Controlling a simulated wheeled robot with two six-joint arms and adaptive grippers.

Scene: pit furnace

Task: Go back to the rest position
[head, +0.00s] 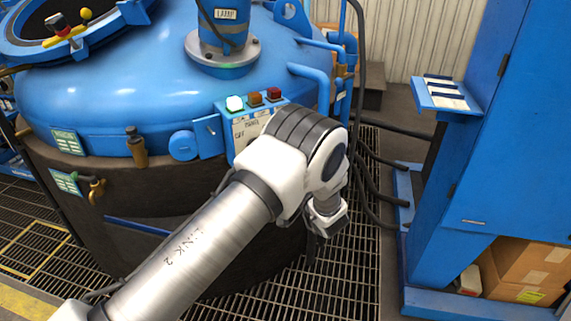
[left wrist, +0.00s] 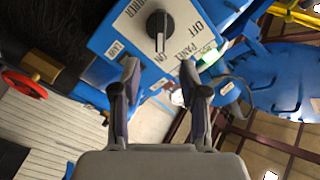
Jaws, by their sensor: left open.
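My left arm crosses the head view from the lower left, and its wrist (head: 325,210) hangs in front of the blue furnace (head: 110,90). In the left wrist view my left gripper (left wrist: 159,74) is open, with a clear gap between its fingers and nothing held. Beyond the fingertips is a blue switch box with a pale panel (left wrist: 118,30) bearing a black rotary knob (left wrist: 158,28). The knob's handle lines up with the ON label; OFF is to its right. In the head view the arm partly hides the control panel (head: 242,128). My right gripper is not in view.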

